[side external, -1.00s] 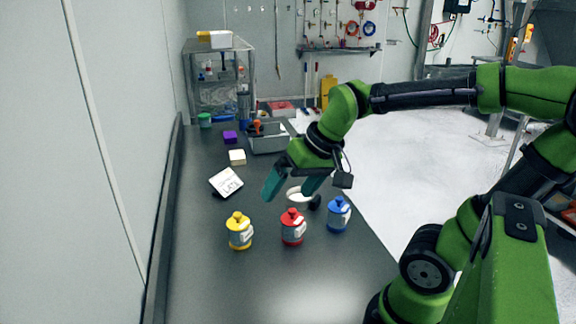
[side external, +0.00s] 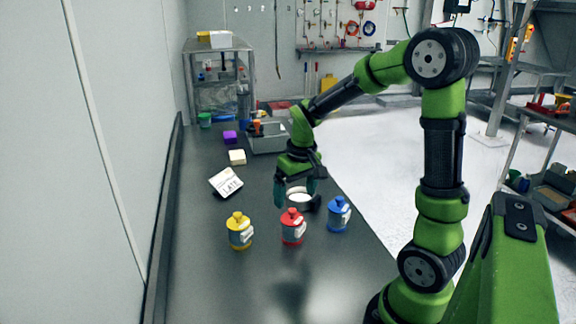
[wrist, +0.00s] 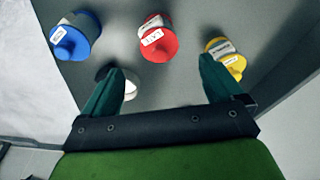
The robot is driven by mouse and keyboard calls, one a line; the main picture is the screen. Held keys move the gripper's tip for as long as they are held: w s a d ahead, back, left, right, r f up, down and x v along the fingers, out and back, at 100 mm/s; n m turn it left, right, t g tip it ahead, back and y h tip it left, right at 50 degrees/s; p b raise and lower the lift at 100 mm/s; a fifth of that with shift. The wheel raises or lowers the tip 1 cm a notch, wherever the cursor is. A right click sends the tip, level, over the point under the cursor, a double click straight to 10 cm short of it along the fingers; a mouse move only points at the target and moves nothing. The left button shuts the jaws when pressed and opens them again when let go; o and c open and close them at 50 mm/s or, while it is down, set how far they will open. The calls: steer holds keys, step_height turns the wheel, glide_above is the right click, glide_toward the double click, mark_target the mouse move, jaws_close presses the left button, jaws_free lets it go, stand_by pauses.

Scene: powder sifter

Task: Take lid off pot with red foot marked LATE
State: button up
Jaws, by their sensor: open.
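A pot with a red lid and red foot (side external: 292,229) stands upright on the bench between a yellow pot (side external: 240,232) and a blue pot (side external: 339,215). All three have lids on and pale labels too small to read surely. My gripper (side external: 296,194) is open and empty, pointing down behind the red pot. In the wrist view the red pot (wrist: 158,43) lies beyond the gap between my open fingertips (wrist: 162,68), with the blue pot (wrist: 76,38) left and the yellow pot (wrist: 232,62) right. A propped white card (side external: 226,182) appears to read LATE.
A white round dish (side external: 299,199) sits under my fingers, partly hidden. Behind are a cream block (side external: 237,157), a purple block (side external: 230,137), a grey bin (side external: 268,143) and a green container (side external: 205,120). The bench (side external: 215,280) is clear in front of the pots.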

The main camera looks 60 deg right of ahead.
mark_target(292, 210)
steer(key=shift+w+d+f, duration=0.15)
steer(key=shift+w+f, duration=0.05)
steer(key=shift+f, duration=0.95)
steer(key=shift+w+d+f, duration=0.1)
steer(key=shift+w+f, duration=0.15)
steer(key=shift+f, duration=0.95)
steer(key=shift+w+d+f, duration=0.15)
steer(key=shift+w+f, duration=0.05)
steer(key=shift+f, duration=0.95)
steer(key=shift+c, duration=0.4)
steer(key=c, duration=1)
steer(key=shift+c, duration=0.2)
